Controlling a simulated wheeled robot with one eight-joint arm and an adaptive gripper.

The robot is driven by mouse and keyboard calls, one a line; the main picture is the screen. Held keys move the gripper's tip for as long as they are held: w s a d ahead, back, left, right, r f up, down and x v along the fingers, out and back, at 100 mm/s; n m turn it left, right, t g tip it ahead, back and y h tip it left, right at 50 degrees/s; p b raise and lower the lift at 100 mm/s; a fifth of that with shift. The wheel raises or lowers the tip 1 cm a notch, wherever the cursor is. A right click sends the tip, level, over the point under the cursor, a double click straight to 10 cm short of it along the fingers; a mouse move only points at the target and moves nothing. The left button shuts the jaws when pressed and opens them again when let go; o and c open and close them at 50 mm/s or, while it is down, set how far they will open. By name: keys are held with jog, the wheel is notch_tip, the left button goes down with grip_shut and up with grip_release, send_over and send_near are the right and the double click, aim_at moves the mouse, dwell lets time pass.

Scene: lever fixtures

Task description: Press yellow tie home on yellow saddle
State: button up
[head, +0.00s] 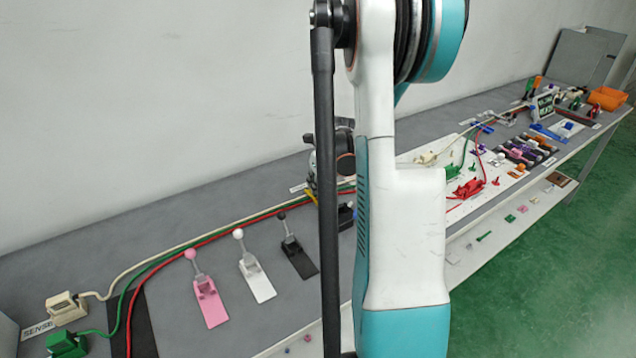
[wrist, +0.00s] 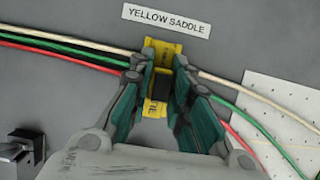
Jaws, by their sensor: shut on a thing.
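The yellow saddle (wrist: 158,46) is on the grey bench just below a white label reading YELLOW SADDLE, at the top middle of the wrist view. My gripper (wrist: 162,78) points at it from above, its teal-padded fingers on either side of the yellow tie (wrist: 155,109), a yellow piece with dark lettering and a black block. The gripper is shut on the tie. The fingers hide the tie's sides, and I cannot tell whether it touches the saddle. In the head view a bit of yellow (head: 311,196) shows beside my arm, which hides most of the spot.
White, green and red cables (wrist: 75,45) run in from the left, pass behind my fingers and leave at lower right. Pink (head: 207,300), white (head: 256,279) and black (head: 297,257) levers stand to the left. A white board (wrist: 275,105) lies to the right.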

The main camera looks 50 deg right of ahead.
jog(key=shift+f+b, duration=0.5)
jog(key=shift+f, duration=0.15)
dwell(0.4)
jog(key=o, duration=0.9)
jog(key=shift+c, duration=0.2)
jog(key=shift+o, duration=0.6)
jog(key=o, duration=0.4)
jog(key=shift+c, duration=0.2)
jog(key=shift+r, duration=0.1)
jog(key=shift+r+p, duration=2.35)
jog(key=shift+r, duration=1.1)
